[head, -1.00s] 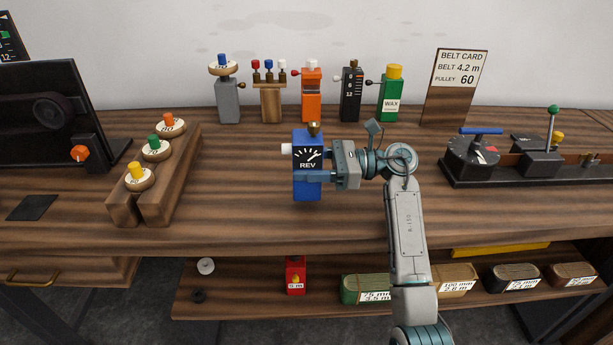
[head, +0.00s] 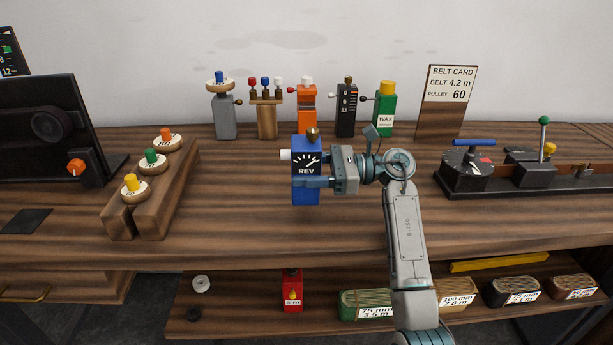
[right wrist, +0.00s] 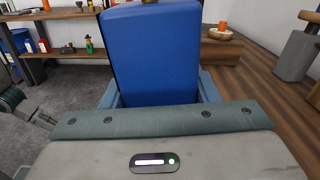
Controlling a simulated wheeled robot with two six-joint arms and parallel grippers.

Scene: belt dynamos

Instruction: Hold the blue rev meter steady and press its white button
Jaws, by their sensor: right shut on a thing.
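The blue rev meter (head: 306,192) is upright at the middle of the workbench in the head view. It has a black dial marked REV, a brass tip on top and a white button (head: 285,155) on its left side. My right gripper (head: 316,182) is shut on the meter from the right, one finger across its front below the dial. In the right wrist view the meter's plain blue side (right wrist: 152,55) fills the space between the fingers. Nothing touches the white button. I cannot tell whether the meter's base rests on the bench. My left gripper is not in view.
Behind stand a grey device (head: 226,118), an orange one (head: 307,118), a black one (head: 346,115) and a green WAX bottle (head: 384,120). A wooden rack (head: 153,222) with discs is at left, a black lever unit (head: 470,178) at right.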

